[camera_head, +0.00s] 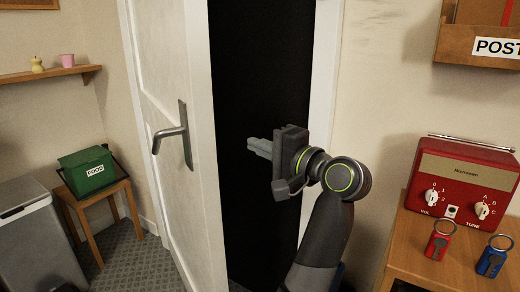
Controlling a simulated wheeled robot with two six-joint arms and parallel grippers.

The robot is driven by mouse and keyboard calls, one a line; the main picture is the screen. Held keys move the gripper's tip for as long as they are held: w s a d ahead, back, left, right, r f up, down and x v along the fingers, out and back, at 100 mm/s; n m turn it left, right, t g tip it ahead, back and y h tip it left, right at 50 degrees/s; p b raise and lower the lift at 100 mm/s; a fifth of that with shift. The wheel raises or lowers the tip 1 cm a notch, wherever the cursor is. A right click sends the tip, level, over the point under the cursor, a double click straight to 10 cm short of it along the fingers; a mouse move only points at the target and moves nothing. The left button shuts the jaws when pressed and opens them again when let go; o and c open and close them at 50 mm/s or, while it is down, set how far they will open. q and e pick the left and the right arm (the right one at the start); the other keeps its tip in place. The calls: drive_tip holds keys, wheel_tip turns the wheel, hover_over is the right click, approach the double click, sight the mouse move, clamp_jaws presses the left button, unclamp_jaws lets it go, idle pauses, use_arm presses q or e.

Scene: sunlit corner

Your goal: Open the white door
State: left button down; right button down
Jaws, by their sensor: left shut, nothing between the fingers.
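The white door (170,70) stands partly open, with its free edge swung out from the frame. A dark opening (260,60) shows between this edge and the right door post (325,60). A grey lever handle (172,134) on a dark plate is on the door's face, near the free edge. My left gripper (251,145) is in front of the dark opening, to the right of the door edge. Its fingers are shut, empty and point left toward the door. They look apart from the door and the handle. My right gripper is out of view.
At the left, a green food box (88,170) sits on a wooden stool (100,202) beside a grey bin (40,245). A shelf (45,74) hangs above. At the right, a red radio (465,185) and two key fobs (437,243) are on a wooden table (415,235).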

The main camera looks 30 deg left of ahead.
use_arm(q)
drive_tip(key=s+a, duration=0.1)
drive_tip(key=a, duration=0.7)
drive_tip(key=shift+s+a+p, duration=0.2)
drive_tip(key=shift+a+p, duration=0.05)
drive_tip(key=shift+p, duration=0.1)
drive_tip(key=shift+s, duration=0.1)
